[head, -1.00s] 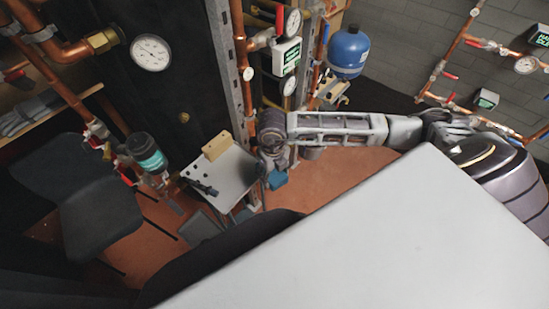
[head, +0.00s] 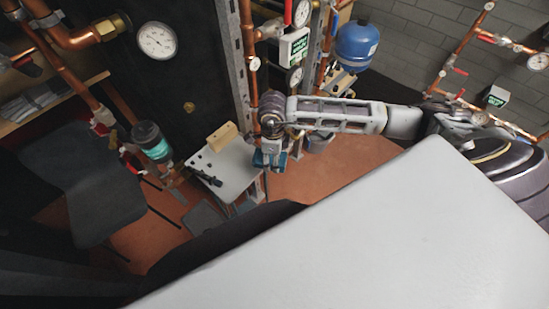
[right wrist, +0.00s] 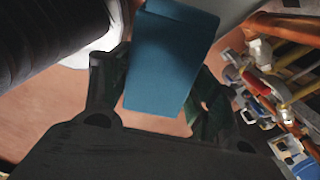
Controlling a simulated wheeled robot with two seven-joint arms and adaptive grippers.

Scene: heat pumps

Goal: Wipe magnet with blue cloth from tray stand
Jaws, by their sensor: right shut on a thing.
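My right gripper (head: 270,157) is shut on the blue cloth (right wrist: 170,60). In the right wrist view the cloth sits between the two fingers as a flat blue piece. In the head view it shows partly behind the gripper, just right of the tray stand (head: 238,182), a small light-topped stand. No part is clearly labelled a magnet. A dark canister with a teal band (head: 152,143) on the copper pipe at left may be it; my right gripper is well apart from it. My left gripper is not in view.
A wooden block (head: 222,137) and a dark tool (head: 207,179) are on the tray stand. A dark chair (head: 85,185) stands at left. Pipes and gauges surround a dark panel, and a blue tank (head: 357,45) hangs behind my right arm. Orange floor is clear right of the stand.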

